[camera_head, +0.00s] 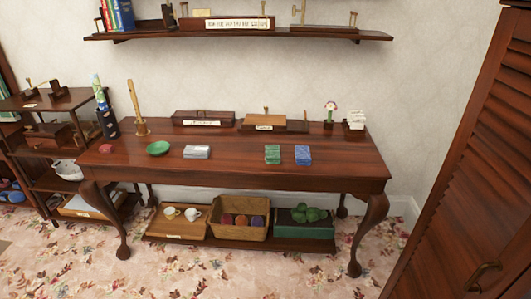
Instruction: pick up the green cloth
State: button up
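A green folded cloth (272,154) lies flat on the dark wooden table (230,168), right of its middle and near the front edge. A blue folded cloth (303,155) lies just to its right, with a narrow gap between them. Nothing is seen lying on the green cloth. My gripper is not in view.
A grey-white folded item (196,152) and a green dish (158,148) sit to the left on the table. Wooden boxes (203,117) and a flower vase (330,112) stand along the back. A wall shelf (240,35) hangs above. A louvred wooden door (470,170) fills the right side.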

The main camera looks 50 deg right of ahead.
aim_at(272, 152)
jog(key=i, duration=0.9)
jog(key=z, duration=0.05)
